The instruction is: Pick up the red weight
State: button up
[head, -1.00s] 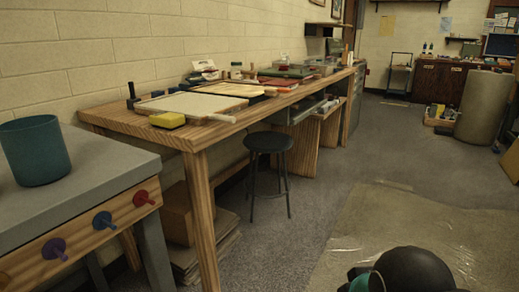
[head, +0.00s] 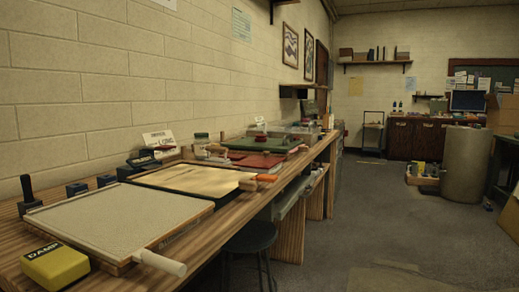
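I cannot make out a red weight for certain. A small reddish object (head: 262,128) sits on or behind the green tray (head: 262,143) far along the wooden bench, too small to tell what it is. A flat red tray or sheet (head: 256,161) lies in front of the green one. Small dark blocks stand along the wall side of the bench, one of them (head: 144,161) near a white sign. My gripper is not in view.
The wooden bench (head: 50,238) runs along the left wall. It bears a pale tray (head: 122,218) with a white-handled bar, a yellow DAMP block (head: 55,266) and a cream tray (head: 190,178). A dark stool (head: 250,238) stands close against it. Open floor (head: 380,225) lies to the right.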

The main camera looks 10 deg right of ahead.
aim_at(258, 138)
jog(key=z, duration=1.25)
jog(key=i, duration=2.15)
jog(key=u, duration=3.1)
